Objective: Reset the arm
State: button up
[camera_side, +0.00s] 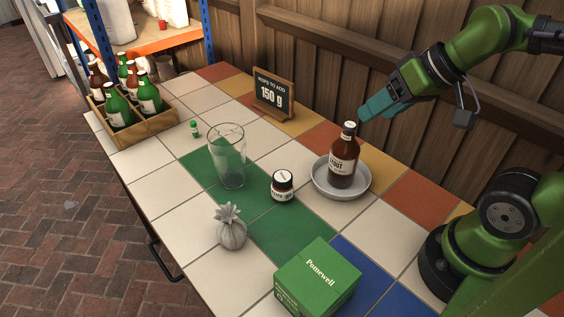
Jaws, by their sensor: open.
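My gripper (375,107), with teal fingers, is at the upper right in the side view. It is open and seems empty, just right of and near the top of a brown bottle. The side view does not clearly show a gap between the fingers and the bottle neck. The brown bottle (343,158) stands upright in a shallow grey dish (324,188) on the tiled table. My arm reaches in from the right edge.
An empty glass (228,160), a small dark jar (282,186), a grey pineapple-shaped ornament (231,229) and a green box (317,281) stand on the table. A small sign (272,93) stands behind. A wooden crate (150,132) of bottles is at left.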

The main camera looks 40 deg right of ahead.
jog(key=shift+s+a+m, duration=0.45)
jog(key=shift+s+m, duration=0.05)
jog(key=shift+m, duration=0.3)
